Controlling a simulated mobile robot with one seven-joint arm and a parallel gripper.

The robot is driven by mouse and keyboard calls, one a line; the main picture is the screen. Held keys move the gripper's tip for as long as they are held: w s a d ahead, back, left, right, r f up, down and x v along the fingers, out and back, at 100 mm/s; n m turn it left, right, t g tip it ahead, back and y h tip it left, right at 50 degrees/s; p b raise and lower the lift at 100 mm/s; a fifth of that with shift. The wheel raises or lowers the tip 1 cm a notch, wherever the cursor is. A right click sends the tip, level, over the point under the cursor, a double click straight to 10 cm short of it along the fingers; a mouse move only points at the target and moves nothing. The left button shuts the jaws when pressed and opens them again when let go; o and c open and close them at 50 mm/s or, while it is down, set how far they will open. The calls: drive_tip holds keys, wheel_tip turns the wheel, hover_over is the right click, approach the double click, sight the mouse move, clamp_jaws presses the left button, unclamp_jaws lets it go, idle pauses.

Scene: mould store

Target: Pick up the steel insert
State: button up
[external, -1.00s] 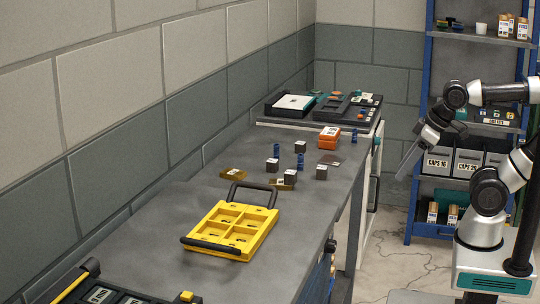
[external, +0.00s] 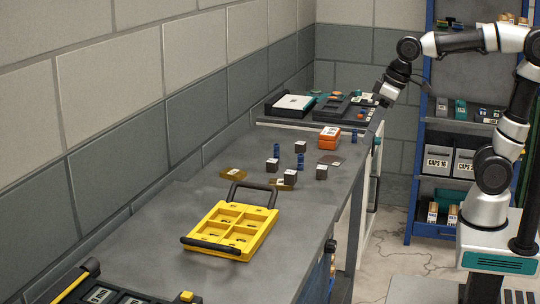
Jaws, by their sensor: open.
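Several small dark grey blocks with pale labelled tops stand on the grey bench: one at the back (external: 300,147), one at the left (external: 272,165), one in front (external: 290,178) and one at the right (external: 321,172). The labels are too small to read, so I cannot tell which block, if any, is the steel insert. My gripper (external: 375,120) is open and points down, above the bench's far right edge. It is apart from the blocks, to their right and higher. Its fingertips are small and hard to make out.
Blue cylinders (external: 300,161), amber flat pieces (external: 233,173), a thin brownish plate (external: 330,159) and an orange box (external: 329,138) are around the blocks. A yellow compartment tray (external: 215,243) with black handles lies nearer. The bench (external: 160,225) is bare left of the tray.

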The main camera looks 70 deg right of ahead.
drive_tip(key=w+r+g+p, duration=0.2)
drive_tip(key=w+r+p, duration=0.35)
drive_tip(key=w, duration=0.65)
drive_tip(key=p, duration=0.5)
approach(291, 172)
drive_tip(key=f, duration=0.1)
drive_tip(key=f+b, duration=0.1)
drive_tip(key=f, duration=0.1)
drive_tip(key=shift+w+g+b, duration=0.3)
drive_tip(key=shift+w+g, duration=0.05)
drive_tip(key=shift+g, duration=0.05)
drive_tip(key=shift+w+f, duration=0.2)
drive_tip(key=shift+f, duration=0.75)
drive_tip(key=shift+w+f, duration=0.15)
drive_tip(key=shift+f, duration=0.8)
drive_tip(key=shift+w+f, duration=0.2)
drive_tip(key=shift+f, duration=0.75)
clamp_jaws()
drive_tip(key=w+r+p, duration=0.1)
drive_tip(key=w+r, duration=0.2)
drive_tip(key=r, duration=0.7)
wheel_tip(291, 172, down, 10)
drive_tip(key=shift+a+r+b, duration=0.1)
drive_tip(key=shift+r+b, duration=0.05)
drive_tip(key=shift+b, duration=0.2)
